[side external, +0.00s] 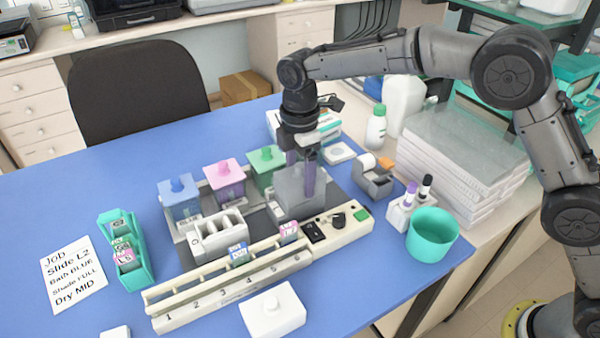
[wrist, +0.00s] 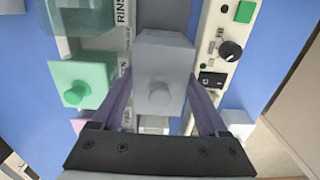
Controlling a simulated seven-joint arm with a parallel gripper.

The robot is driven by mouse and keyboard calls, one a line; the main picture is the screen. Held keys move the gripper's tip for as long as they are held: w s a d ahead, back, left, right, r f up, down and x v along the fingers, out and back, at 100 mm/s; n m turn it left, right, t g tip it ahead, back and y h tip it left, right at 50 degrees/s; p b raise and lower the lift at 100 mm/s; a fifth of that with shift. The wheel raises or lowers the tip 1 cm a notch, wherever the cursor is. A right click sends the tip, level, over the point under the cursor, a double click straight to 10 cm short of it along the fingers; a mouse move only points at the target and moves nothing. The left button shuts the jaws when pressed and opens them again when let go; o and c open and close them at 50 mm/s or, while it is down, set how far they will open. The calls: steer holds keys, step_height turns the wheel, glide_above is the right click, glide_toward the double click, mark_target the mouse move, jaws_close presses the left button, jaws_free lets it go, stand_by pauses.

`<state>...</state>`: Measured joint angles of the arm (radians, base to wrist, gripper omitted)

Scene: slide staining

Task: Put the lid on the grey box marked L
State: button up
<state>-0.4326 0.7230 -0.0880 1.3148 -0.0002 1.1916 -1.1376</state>
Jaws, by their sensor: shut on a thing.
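A grey lid (wrist: 160,62) with a round knob on top is between the two purple fingers of my gripper (wrist: 162,105). In the side view my gripper (side external: 302,185) points down and is shut on this grey lid (side external: 290,201), at the right end of the row of coloured lidded baths. The lid looks level. I cannot tell whether it rests on something or hangs just above it. No letter L is readable on any grey box, and whatever lies beneath the lid is hidden.
Green (side external: 266,167), pink (side external: 224,178) and blue (side external: 180,197) baths stand to the left. A white rack (side external: 220,237) and the numbered rail (side external: 230,285) are in front. A tape dispenser (side external: 375,182) and teal cup (side external: 432,237) stand right.

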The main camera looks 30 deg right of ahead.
steer(key=o, duration=1.2)
steer(key=shift+f, duration=0.1)
steer(key=shift+o, duration=0.2)
step_height(320, 180, up, 14)
steer(key=shift+f, duration=0.1)
